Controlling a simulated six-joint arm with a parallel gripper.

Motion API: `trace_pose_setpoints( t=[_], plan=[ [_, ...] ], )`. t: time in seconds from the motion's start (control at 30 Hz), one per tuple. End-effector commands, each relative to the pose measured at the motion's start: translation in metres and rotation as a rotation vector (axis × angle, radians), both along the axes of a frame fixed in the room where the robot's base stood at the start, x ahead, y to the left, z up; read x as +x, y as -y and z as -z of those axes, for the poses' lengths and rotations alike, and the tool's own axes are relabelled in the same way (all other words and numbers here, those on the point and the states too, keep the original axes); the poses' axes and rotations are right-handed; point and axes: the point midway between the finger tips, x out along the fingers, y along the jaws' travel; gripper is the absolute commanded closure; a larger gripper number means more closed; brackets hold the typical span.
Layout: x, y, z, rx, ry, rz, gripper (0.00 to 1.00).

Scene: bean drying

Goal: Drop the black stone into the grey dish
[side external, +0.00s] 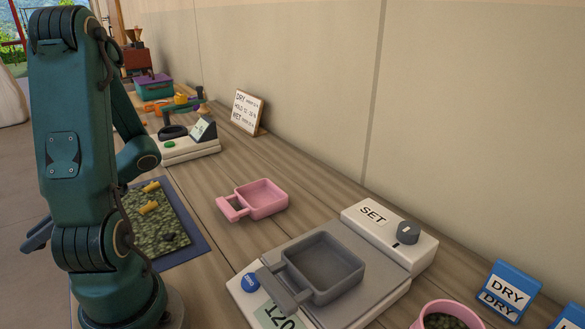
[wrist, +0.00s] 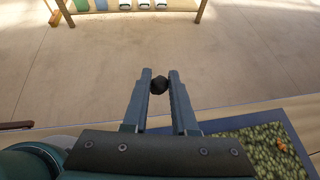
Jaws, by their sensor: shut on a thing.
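The black stone (wrist: 158,86) is held between the two fingertips of my gripper (wrist: 160,77) in the wrist view, out past the table edge with floor below. In the side view, part of my gripper (side external: 39,234) shows at the left edge, mostly behind my arm; the stone is hidden there. The grey dish (side external: 338,291), square with a handle, sits empty on a scale at the lower middle of the side view. My gripper is well apart from it, across the bean mat.
A blue-edged mat (side external: 196,240) of green beans, with yellow and dark bits, lies beside my arm. A pink dish (side external: 262,213) stands between the mat and the wall. The scale (side external: 395,262) has a SET panel and knob. A pink bowl (side external: 447,309) and DRY sign (side external: 508,290) are at lower right.

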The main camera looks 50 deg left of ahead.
Motion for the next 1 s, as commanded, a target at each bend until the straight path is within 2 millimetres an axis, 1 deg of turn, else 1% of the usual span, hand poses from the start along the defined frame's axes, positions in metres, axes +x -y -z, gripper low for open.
trace_pose_setpoints(
  t=[0.17,0.3,0.8,1.0],
  plan=[
    [0.001,-0.001,-0.010,0.008,0.003,-0.001,1.00],
    [0.000,0.000,-0.029,0.012,0.006,-0.004,1.00],
    [0.000,0.000,-0.079,0.006,0.004,-0.002,1.00],
    [0.013,0.003,-0.071,-0.005,-0.002,-0.041,1.00]
  ],
)
